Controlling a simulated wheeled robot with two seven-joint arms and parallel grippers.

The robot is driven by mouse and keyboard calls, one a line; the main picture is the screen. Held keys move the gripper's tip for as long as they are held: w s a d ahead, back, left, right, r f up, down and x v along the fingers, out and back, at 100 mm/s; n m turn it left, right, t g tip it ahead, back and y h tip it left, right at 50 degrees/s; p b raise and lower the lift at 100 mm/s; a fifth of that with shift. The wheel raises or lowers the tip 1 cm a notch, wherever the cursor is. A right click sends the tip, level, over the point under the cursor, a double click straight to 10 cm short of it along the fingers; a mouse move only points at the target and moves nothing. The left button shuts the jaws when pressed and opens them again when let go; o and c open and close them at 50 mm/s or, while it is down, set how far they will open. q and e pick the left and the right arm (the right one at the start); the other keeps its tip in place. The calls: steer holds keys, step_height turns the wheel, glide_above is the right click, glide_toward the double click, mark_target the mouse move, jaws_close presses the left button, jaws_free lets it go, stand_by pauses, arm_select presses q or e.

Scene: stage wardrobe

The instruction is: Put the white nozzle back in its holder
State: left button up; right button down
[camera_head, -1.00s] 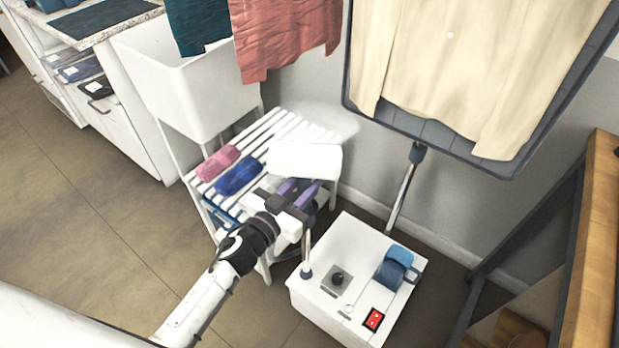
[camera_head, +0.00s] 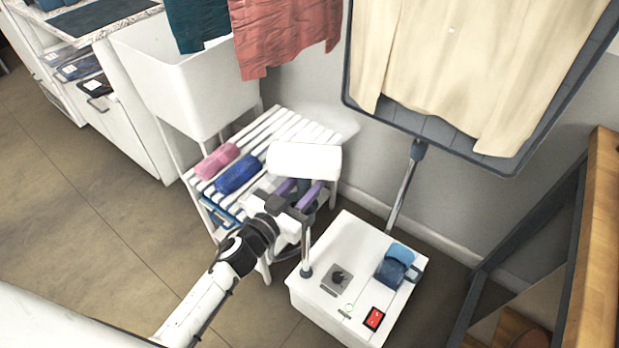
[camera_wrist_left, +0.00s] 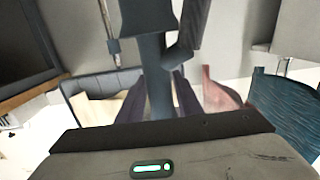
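The white nozzle (camera_head: 304,159) is a rounded white head on a dark grey-blue handle. My left gripper (camera_head: 297,193), with purple finger pads, is shut around that handle, and the head sits just beyond the fingertips. In the left wrist view the handle (camera_wrist_left: 156,80) stands between the fingers. The white steamer base (camera_head: 340,300) is on the floor below and to the right of the gripper. A thin metal pole (camera_head: 306,247) rises from its left side towards the gripper. The pole's top and any holder there are hidden or cannot be made out. My right gripper is not in view.
A white slatted rack (camera_head: 262,133) with a pink roll (camera_head: 217,161) and a blue roll (camera_head: 238,174) is left of the gripper. A padded board with a cream garment (camera_head: 470,70) stands at right. A white tub (camera_head: 190,90) is behind left.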

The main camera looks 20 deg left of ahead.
arm_select(q)
steer(key=shift+p+v, duration=0.75)
steer(key=shift+v, duration=1.9)
steer(key=p, duration=0.1)
glide_toward(300, 190)
steer(key=x, duration=0.2)
steer(key=shift+w+d, duration=0.1)
steer(key=shift+w, duration=0.15)
steer(key=s+d+f+n+g+y, duration=0.1)
steer(key=s+f+g+y, duration=0.2)
steer(key=s+f+g, duration=0.5)
steer(key=s+f, duration=0.5)
steer(key=s, duration=0.3)
steer(key=shift+s+d+n, duration=0.2)
steer(key=shift+s+n, duration=0.1)
steer(key=shift+s, duration=0.05)
